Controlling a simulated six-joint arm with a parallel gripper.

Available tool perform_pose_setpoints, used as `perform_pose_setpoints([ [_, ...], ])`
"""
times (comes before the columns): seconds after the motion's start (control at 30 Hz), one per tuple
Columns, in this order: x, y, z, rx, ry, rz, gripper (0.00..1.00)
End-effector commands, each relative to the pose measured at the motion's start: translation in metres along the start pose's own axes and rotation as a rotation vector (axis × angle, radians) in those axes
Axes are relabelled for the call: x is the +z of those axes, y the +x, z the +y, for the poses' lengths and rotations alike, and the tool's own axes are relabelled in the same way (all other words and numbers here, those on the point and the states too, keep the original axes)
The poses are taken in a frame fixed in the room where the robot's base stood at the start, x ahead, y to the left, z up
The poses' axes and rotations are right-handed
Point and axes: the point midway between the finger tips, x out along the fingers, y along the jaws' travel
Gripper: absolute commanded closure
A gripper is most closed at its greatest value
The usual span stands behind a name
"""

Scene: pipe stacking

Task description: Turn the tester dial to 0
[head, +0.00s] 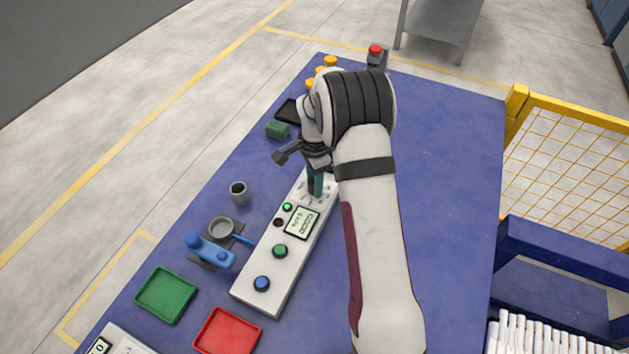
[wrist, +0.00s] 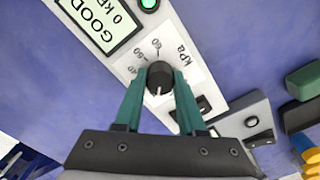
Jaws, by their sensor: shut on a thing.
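The tester (head: 268,262) is a long white box lying on the blue table. Its screen (head: 300,222) also shows in the wrist view (wrist: 97,15), where it reads "GOOD" and "0 KP", partly cut off. The dial (wrist: 160,78) is a black round knob with a white pointer line directed toward the bottom of the wrist view. Around it, 40, 50, 60 and "kPa" are legible; the other marks are hidden. My gripper (wrist: 160,74), with teal fingers, is shut on the dial, one finger on each side. In the head view my gripper (head: 315,184) reaches the tester's far end.
A green tray (head: 166,318) and a red tray (head: 203,347) lie at the front left. A blue-handled tool (head: 210,250), a grey cup (head: 239,188) and a green block (head: 277,130) lie left of the tester. A red-topped button (head: 375,50) stands at the back.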

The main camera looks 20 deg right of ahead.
Motion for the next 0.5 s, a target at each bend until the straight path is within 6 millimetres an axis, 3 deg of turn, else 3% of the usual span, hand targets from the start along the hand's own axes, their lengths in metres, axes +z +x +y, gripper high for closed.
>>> perform_pose_setpoints([
  [0.5, -0.0004, 0.0000, -0.0004, 0.000, -0.454, 0.001, 1.00],
])
